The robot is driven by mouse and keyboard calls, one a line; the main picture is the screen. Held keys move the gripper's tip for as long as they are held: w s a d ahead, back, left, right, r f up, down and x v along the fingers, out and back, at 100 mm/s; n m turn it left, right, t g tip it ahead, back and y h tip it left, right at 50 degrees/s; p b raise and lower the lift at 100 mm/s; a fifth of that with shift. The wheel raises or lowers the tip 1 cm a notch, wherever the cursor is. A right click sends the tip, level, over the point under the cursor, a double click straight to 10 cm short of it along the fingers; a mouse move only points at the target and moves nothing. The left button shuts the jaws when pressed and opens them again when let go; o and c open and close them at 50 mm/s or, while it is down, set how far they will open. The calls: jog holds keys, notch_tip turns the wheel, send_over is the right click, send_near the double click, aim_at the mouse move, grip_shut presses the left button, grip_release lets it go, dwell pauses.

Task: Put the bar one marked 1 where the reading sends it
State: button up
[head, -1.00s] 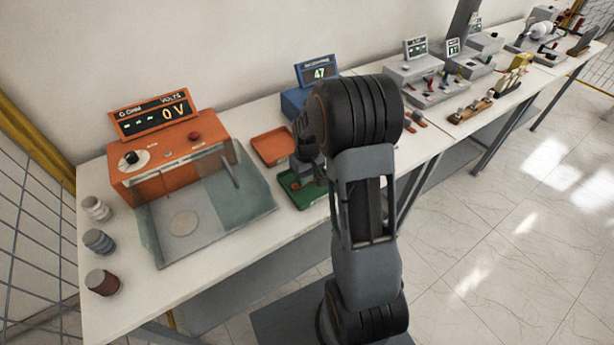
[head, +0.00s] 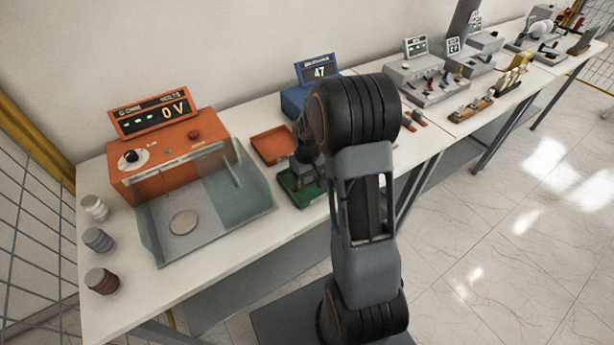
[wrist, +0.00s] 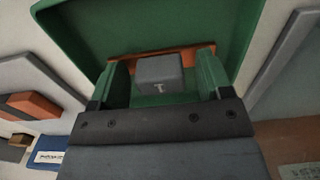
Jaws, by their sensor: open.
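A grey block with a pale mark like a 1 (wrist: 160,74) sits against an orange-brown strip (wrist: 125,60) in the wrist view; I cannot tell whether they are one bar. They lie in the green tray (wrist: 75,20), which also shows in the head view (head: 287,187). My gripper (wrist: 160,84) is open, with one finger on each side of the grey block. In the head view my gripper (head: 304,180) is down at the green tray, partly hidden by my arm. The blue unit's display (head: 318,72) reads 47.
An orange-red tray (head: 268,146) lies behind the green one. The orange unit (head: 170,160) shows 0 V and has a clear guard (head: 235,190) in front. Several cylinders (head: 98,240) stand at the bench's left end. More equipment (head: 428,85) stands to the right.

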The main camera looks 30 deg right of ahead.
notch_tip(320, 180, up, 12)
jog(key=f, duration=0.1)
jog(key=s+a+r+t, duration=0.2)
jog(key=s+a+r, duration=0.1)
jog(key=s, duration=0.5)
jog(key=s+a+r+m+t, duration=0.1)
jog(key=s+a+r+t, duration=0.1)
jog(key=s+a+r, duration=0.2)
jog(key=shift+s+a+r+b, duration=0.2)
jog(key=shift+s+a+b, duration=0.15)
jog(key=shift+s+a, duration=1.3)
jog(key=shift+s+d, duration=0.4)
jog(key=shift+d, duration=0.05)
